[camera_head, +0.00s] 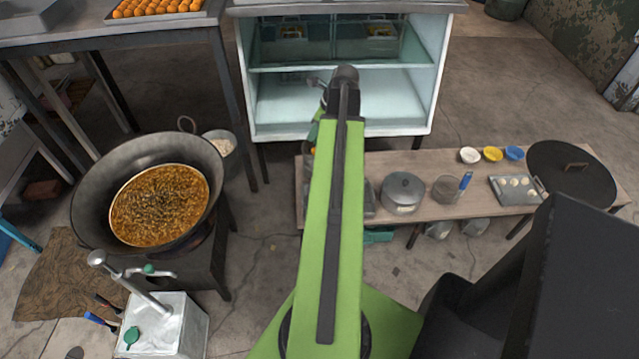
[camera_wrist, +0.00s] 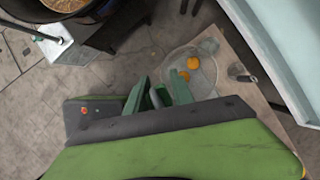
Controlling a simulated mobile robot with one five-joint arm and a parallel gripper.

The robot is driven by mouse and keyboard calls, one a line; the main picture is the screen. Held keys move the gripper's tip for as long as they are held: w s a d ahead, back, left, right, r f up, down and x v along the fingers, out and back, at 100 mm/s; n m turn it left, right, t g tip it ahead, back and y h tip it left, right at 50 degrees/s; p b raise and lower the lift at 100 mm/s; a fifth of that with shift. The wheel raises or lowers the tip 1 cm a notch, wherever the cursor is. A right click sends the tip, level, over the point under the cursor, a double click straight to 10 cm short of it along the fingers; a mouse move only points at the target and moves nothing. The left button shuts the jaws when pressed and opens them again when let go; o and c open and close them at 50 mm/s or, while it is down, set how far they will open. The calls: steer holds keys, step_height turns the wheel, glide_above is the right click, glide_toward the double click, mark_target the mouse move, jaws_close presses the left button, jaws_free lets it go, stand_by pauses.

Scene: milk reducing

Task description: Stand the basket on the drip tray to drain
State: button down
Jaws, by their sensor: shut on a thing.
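My gripper (camera_wrist: 160,92) is shut in the wrist view, with its green fingers close around a slim part that looks like the basket's handle. The basket (camera_wrist: 203,82) is a pale, see-through mesh bowl just beyond the fingers, with a few orange pieces in it. It shows over or beside the wooden bench edge; I cannot tell whether it touches anything. In the head view my arm hides most of the basket and gripper. A grey flat edge (camera_head: 369,196) beside my arm on the bench may be the drip tray, mostly hidden.
The wooden bench (camera_head: 340,205) carries a lidded pot (camera_head: 402,192), a metal mug (camera_head: 447,189), several small bowls and a dark round lid (camera_head: 572,172). A big wok of brown oil (camera_head: 160,205) stands at left. A glass cabinet (camera_head: 340,75) stands behind the bench.

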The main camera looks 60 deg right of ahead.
steer(key=shift+n, duration=0.8)
steer(key=d+f+b, duration=0.1)
steer(key=f+b, duration=0.5)
steer(key=f, duration=0.1)
steer(key=f+b, duration=0.7)
steer(key=f, duration=0.1)
steer(key=d+f+b, duration=0.1)
steer(key=f+b, duration=0.6)
steer(key=shift+s+d+f, duration=0.15)
steer(key=shift+d+f, duration=0.15)
steer(key=shift+f, duration=0.1)
step_height(320, 180, down, 6)
steer(key=b, duration=0.6)
steer(key=shift+f+b, duration=0.45)
steer(key=shift+b, duration=0.05)
steer(key=c, duration=1)
jaws_free()
